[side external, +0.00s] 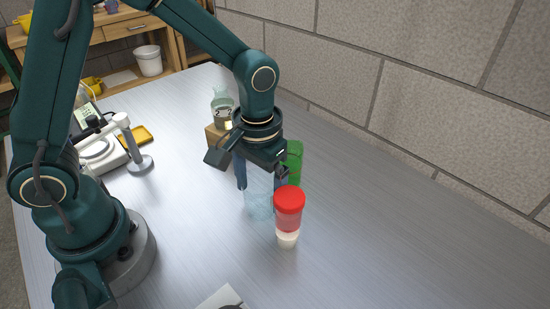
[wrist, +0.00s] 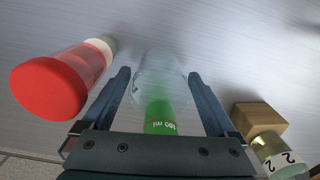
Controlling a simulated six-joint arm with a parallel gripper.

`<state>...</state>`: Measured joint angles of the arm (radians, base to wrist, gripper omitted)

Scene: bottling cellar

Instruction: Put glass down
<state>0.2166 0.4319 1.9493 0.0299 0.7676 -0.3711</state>
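The clear glass (side external: 258,204) is faint and see-through, below my gripper (side external: 261,188) in the side view. In the wrist view the glass (wrist: 159,72) sits between the tips of my gripper (wrist: 160,80). The fingers lie along both its sides and appear closed on it. I cannot tell whether its base touches the table (side external: 185,215). A green object (side external: 294,160) stands behind my gripper; green marked "180 ml" (wrist: 160,118) shows between the fingers in the wrist view.
A red-capped container (side external: 288,218) stands close to the right of the glass; it also shows in the wrist view (wrist: 62,80). A wooden block (side external: 214,136) bears a glass jar (side external: 222,108). A block wall (side external: 400,90) runs behind. The right tabletop is clear.

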